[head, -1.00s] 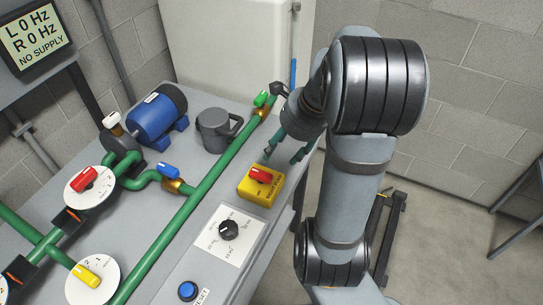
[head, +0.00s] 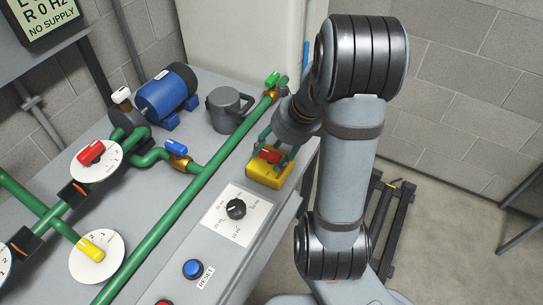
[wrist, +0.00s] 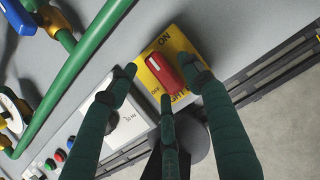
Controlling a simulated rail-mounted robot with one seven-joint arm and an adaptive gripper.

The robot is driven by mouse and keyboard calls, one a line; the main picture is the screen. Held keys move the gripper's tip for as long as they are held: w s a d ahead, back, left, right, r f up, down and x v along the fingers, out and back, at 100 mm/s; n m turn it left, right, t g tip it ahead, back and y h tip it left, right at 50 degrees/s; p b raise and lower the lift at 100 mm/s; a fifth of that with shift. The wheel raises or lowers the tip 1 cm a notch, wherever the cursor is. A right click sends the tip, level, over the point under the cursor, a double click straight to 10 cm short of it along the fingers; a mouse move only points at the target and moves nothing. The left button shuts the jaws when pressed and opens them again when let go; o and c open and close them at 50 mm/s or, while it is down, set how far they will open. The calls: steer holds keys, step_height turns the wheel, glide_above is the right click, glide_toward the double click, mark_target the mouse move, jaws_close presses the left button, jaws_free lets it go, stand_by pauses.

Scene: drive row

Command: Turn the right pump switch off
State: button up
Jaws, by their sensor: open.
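The pump switch is a yellow box (head: 268,178) with a red handle (head: 268,157), at the right edge of the bench. In the wrist view the yellow plate (wrist: 173,42) carries ON at its upper part and OFF at its lower left; the red handle (wrist: 164,70) slants between them. My gripper (head: 274,147) is open at the switch, its green fingers on both sides of the handle. In the wrist view the gripper (wrist: 158,74) has a finger left of the handle, one right and a third below. Whether any finger touches the handle is unclear. The lower lettering is partly hidden.
A black dial (head: 236,209) on a white plate and a blue reset button (head: 193,269) lie nearer on the bench. A green pipe (head: 205,178) runs along the left. A grey can (head: 229,110) and blue motor (head: 166,92) stand behind.

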steer(key=shift+w+a+f, duration=0.1)
steer(key=shift+a+f, duration=0.05)
steer(key=shift+f, duration=0.3)
steer(key=c, duration=1.2)
steer(key=shift+o, duration=0.2)
